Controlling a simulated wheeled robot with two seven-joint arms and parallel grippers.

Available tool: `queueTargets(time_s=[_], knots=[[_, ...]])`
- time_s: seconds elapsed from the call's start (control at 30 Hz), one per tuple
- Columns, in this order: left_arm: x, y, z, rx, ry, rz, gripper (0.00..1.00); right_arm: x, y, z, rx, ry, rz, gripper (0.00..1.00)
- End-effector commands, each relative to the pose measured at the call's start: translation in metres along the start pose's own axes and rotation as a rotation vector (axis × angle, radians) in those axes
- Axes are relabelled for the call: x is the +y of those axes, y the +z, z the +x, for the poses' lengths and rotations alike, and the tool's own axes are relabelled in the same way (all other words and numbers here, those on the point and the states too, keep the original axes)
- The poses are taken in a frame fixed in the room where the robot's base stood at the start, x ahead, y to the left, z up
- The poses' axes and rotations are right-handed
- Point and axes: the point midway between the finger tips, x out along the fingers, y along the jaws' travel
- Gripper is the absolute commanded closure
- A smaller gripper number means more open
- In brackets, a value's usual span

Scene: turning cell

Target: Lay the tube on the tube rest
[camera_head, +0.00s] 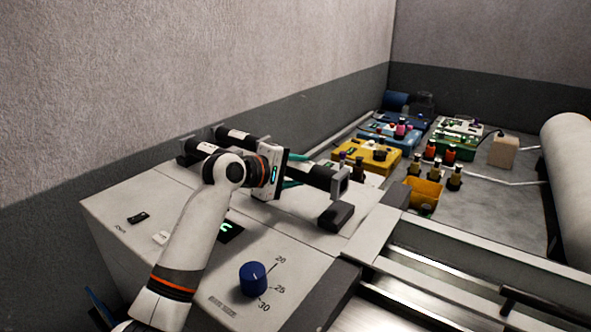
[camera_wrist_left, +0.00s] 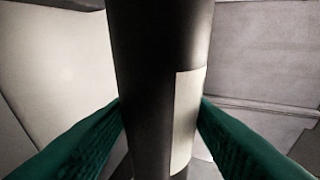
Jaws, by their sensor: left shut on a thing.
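A dark tube (camera_head: 322,177) with a white label lies across the left part of the grey machine top in the head view. My left gripper (camera_head: 297,173) is shut around it, with green fingers on either side. In the left wrist view the tube (camera_wrist_left: 160,60) runs from top to bottom between the green fingers (camera_wrist_left: 160,125), its pale label facing the camera. A black block (camera_head: 336,216), possibly part of the tube rest, stands below the tube's right end. The gripper body hides the tube's middle, and I cannot tell whether the tube touches any support. My right gripper is out of view.
Another dark tube (camera_head: 245,138) with a white label lies behind my gripper. A blue dial knob (camera_head: 253,278) stands at the front of the machine top. Beyond are a yellow box (camera_head: 366,155), a yellow bin (camera_head: 424,192) and a large pale roll (camera_head: 572,185). A wall rises behind.

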Motion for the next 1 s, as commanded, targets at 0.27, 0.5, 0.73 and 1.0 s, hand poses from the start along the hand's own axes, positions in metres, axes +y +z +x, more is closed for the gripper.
queueTargets(time_s=[0.27, 0.5, 0.73, 1.0], knots=[[-0.001, 0.000, 0.000, 0.000, -0.003, 0.000, 0.92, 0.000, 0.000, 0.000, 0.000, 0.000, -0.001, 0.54], [0.000, 0.000, 0.000, 0.000, -0.003, 0.000, 0.92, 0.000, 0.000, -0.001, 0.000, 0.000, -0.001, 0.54], [0.004, 0.000, 0.002, 0.001, -0.002, -0.001, 0.92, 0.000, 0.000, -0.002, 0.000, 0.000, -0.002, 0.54], [0.009, 0.000, 0.003, 0.000, -0.003, -0.001, 0.92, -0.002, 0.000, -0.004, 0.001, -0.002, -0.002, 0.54]])
